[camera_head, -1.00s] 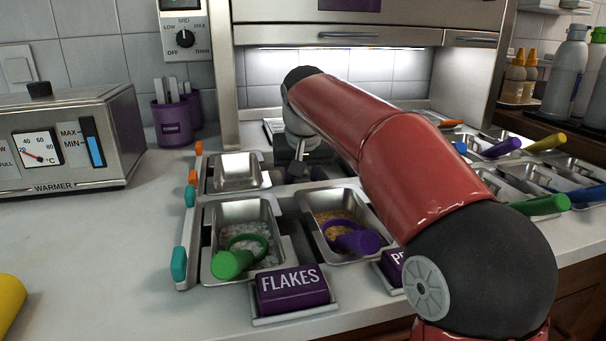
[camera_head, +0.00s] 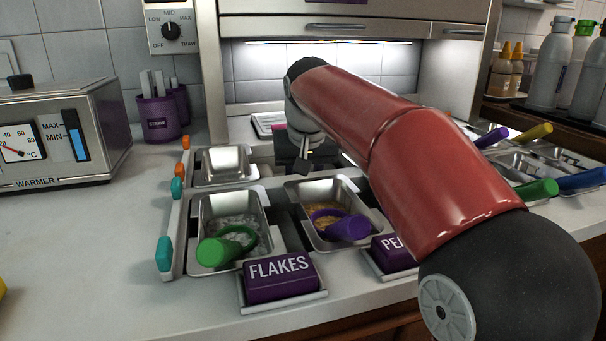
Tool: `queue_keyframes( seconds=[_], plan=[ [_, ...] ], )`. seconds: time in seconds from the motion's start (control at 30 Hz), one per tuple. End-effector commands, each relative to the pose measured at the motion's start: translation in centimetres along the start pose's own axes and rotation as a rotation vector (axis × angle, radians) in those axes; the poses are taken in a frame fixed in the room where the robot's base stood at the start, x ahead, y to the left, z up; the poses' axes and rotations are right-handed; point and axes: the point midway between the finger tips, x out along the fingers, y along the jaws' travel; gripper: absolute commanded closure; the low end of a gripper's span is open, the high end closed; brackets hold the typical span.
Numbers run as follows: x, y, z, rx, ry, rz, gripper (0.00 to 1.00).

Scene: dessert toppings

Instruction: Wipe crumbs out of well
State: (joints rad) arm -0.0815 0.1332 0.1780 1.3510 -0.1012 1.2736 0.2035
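My gripper (camera_head: 303,164) points down over the back row of the topping rail, just right of the empty steel pan (camera_head: 223,165). It is small and partly in shadow, so whether its fingers are open or shut is unclear. The dark well (camera_head: 281,180) beneath it is largely hidden by the gripper and arm, and I cannot make out crumbs or a cloth. In front stand a pan of white flakes (camera_head: 233,207) with a green-handled scoop (camera_head: 222,248) and a pan of tan topping (camera_head: 322,190) with a purple-handled scoop (camera_head: 347,228).
A FLAKES label block (camera_head: 280,277) and a second purple label (camera_head: 392,252) stand in front. A warmer (camera_head: 62,135) is at left. More pans with coloured scoops (camera_head: 540,188) lie at right, partly behind my arm. The left counter (camera_head: 85,250) is mostly clear.

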Motion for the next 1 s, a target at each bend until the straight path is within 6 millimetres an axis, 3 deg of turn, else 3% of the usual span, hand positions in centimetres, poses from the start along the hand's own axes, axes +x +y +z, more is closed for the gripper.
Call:
queue_keyframes(
  seconds=[0.53, 1.0],
  plan=[
    [1.3, -0.2, -3.0, 0.001, -0.002, 0.003, 0.81],
    [0.2, 0.3, -0.4, 0.003, -0.001, 0.005, 0.81]
  ],
)
